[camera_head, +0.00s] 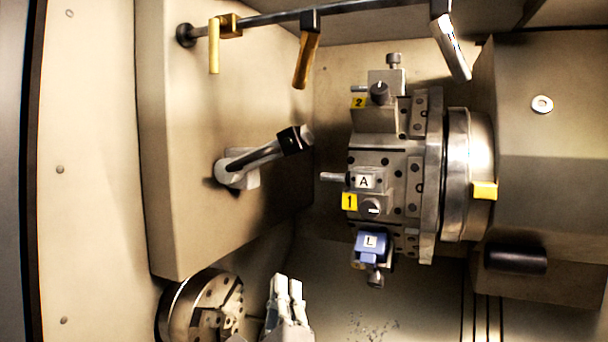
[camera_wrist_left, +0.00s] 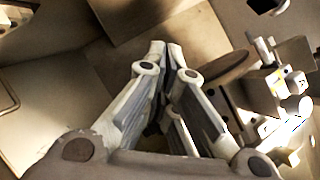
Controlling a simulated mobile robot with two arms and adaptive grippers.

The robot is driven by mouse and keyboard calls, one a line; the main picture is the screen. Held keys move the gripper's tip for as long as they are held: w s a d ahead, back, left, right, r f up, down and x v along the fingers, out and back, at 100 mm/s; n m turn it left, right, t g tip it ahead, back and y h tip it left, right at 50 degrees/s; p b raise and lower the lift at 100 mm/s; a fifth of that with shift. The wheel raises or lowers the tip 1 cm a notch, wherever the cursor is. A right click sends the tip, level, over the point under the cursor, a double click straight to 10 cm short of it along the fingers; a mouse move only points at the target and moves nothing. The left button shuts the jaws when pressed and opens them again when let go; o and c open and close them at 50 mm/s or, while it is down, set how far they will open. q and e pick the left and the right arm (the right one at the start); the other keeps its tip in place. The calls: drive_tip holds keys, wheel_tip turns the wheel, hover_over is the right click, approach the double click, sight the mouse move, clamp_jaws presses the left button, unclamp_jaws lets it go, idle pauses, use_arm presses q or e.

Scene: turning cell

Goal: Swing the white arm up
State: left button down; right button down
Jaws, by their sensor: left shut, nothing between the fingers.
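A jointed arm (camera_head: 262,157) sticks out from the beige wall panel on a whitish pivot base (camera_head: 237,172). Its rod looks grey and slopes up to the right, to a black block (camera_head: 290,140) with a pale tip. It is the nearest match to the white arm, though a pale nozzle (camera_head: 452,48) also hangs at the top. My left gripper (camera_head: 287,284) is at the bottom, well below the arm and touching nothing visible. Its fingers are together and empty, and they also show in the left wrist view (camera_wrist_left: 167,48). My right gripper is out of view.
A tool turret (camera_head: 400,150) with labels A, 1, 2 and a blue L block (camera_head: 372,244) stands right of the arm. A round chuck (camera_head: 170,310) is at the bottom left. A rail (camera_head: 265,20) with yellow nozzles (camera_head: 306,60) crosses the top. Space between gripper and arm looks clear.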

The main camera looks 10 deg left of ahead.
use_arm(q)
drive_tip(key=s+d+r+m+t+h, duration=0.1)
drive_tip(key=d+r+m+t, duration=0.4)
drive_tip(key=r, duration=0.5)
drive_tip(key=w+a+r+m+g+p, duration=0.1)
drive_tip(key=w+a+r+p, duration=0.2)
drive_tip(key=w+r+p, duration=0.3)
wheel_tip(320, 180, up, 4)
drive_tip(key=shift+w+a+f+p, duration=0.15)
drive_tip(key=shift+w+p, duration=0.2)
drive_tip(key=shift+w, duration=0.35)
drive_tip(key=shift+r, duration=0.2)
